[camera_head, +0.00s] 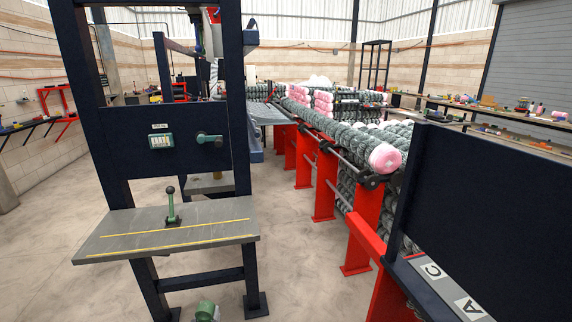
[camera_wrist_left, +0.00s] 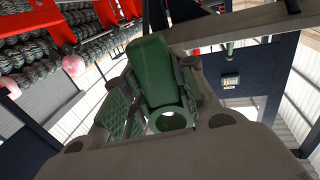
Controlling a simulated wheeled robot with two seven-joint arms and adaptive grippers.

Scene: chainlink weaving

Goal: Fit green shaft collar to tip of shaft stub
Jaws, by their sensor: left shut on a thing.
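My left gripper (camera_head: 205,311) shows only partly, at the bottom edge of the head view in front of the bench frame. I cannot pick out a shaft stub for certain. My right gripper is not in view.
The grey bench top (camera_head: 115,232) with yellow lines stands before the dark panel (camera_head: 130,135). A red-legged rack (camera_head: 325,180) with wire mesh rolls (camera_head: 340,140) runs to the right. A dark board (camera_head: 500,210) fills the right front. Concrete floor is open at the left.

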